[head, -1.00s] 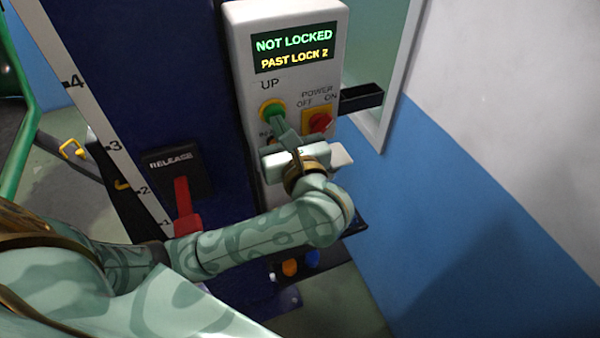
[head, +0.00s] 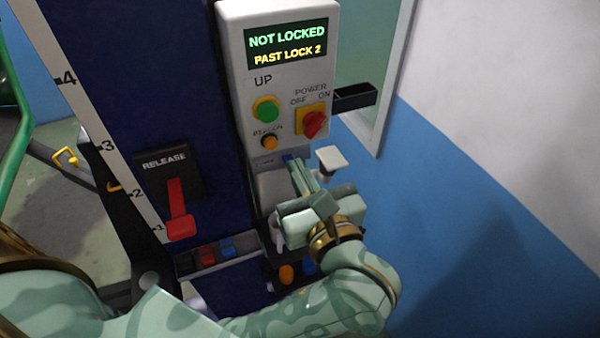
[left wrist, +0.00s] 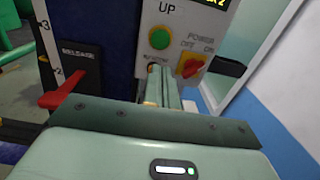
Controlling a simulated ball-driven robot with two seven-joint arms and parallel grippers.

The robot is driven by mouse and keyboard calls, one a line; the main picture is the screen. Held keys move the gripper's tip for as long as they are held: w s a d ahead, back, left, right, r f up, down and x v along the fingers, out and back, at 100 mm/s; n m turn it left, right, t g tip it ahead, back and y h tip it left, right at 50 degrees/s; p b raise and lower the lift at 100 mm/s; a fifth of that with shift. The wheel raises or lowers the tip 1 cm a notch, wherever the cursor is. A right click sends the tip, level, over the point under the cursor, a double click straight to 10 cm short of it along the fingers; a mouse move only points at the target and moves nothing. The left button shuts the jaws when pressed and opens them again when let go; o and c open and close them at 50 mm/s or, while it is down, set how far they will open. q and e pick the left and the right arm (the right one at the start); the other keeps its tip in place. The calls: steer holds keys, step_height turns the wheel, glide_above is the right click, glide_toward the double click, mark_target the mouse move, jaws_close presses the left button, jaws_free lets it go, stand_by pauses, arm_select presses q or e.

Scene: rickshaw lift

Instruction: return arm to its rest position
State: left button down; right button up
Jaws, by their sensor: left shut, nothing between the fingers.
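My left gripper (head: 300,172) is shut and empty, in front of the lower part of the white control box, below its buttons. Its shut fingers also show in the left wrist view (left wrist: 160,85), just below the green button. The control box (head: 233,60) has a display reading NOT LOCKED and PAST LOCK 2. Its green UP button (head: 266,109) is uncovered. A small orange button (head: 269,142) sits below it, and a red power knob (head: 314,124) to the right. My left forearm comes in along the bottom of the head view. My right gripper is not in view.
A red release lever (head: 178,205) hangs on the dark blue post (head: 180,80) at left. A small tray (head: 215,262) with coloured items is low on the post. A black holder (head: 355,97) juts out right of the box. The blue-and-white wall (head: 480,230) is at right.

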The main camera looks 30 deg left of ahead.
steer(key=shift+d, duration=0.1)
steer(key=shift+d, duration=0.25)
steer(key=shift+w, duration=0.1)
